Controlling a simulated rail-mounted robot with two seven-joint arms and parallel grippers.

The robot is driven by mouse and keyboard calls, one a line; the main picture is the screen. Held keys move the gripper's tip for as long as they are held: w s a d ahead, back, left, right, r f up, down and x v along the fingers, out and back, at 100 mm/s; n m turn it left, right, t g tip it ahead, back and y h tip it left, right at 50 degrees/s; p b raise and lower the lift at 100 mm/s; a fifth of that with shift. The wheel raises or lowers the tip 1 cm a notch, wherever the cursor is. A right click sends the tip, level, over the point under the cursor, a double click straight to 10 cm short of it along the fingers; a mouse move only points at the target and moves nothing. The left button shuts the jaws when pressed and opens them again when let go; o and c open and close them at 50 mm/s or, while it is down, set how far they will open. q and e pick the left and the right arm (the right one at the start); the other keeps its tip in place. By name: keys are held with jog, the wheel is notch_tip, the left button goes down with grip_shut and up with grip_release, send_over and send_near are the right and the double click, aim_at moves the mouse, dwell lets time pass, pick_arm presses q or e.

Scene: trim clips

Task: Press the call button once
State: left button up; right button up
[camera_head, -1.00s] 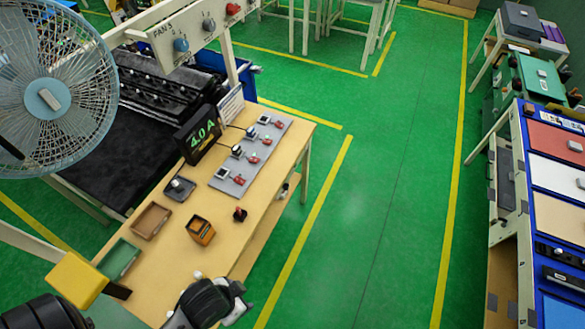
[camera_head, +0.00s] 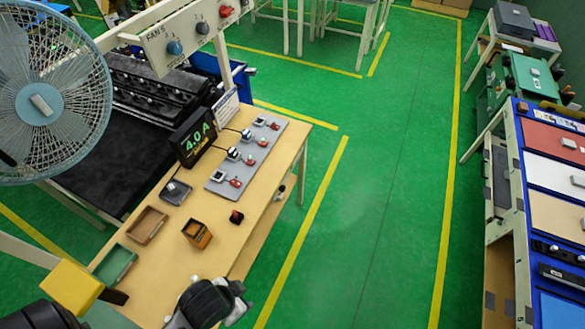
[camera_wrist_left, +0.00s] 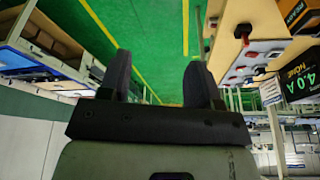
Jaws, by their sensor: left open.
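A small black box with a red top (camera_head: 236,217) stands alone near the right edge of the wooden table (camera_head: 262,193); it looks like a push button, but I cannot read any label. In the left wrist view a red-topped item (camera_wrist_left: 242,31) shows on the table at upper right. My left gripper (camera_wrist_left: 158,75) is open and empty, its two dark fingers wide apart over green floor, touching nothing. In the head view a dark arm part of mine covers the table's near edge; its fingertips cannot be made out. My right gripper is not in view.
A grey board (camera_head: 246,158) with several red-handled parts, a 4.0 A display (camera_head: 193,138), an orange-brown holder (camera_head: 197,233) and trays (camera_head: 147,225) are on the table. The green aisle is clear; a rack (camera_head: 548,200) stands right.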

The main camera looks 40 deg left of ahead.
pick_arm(q)
jog(key=shift+a, duration=0.2)
grip_shut()
jog(key=shift+d, duration=0.2)
dwell(0.5)
jog(key=shift+a, duration=0.15)
dwell(0.4)
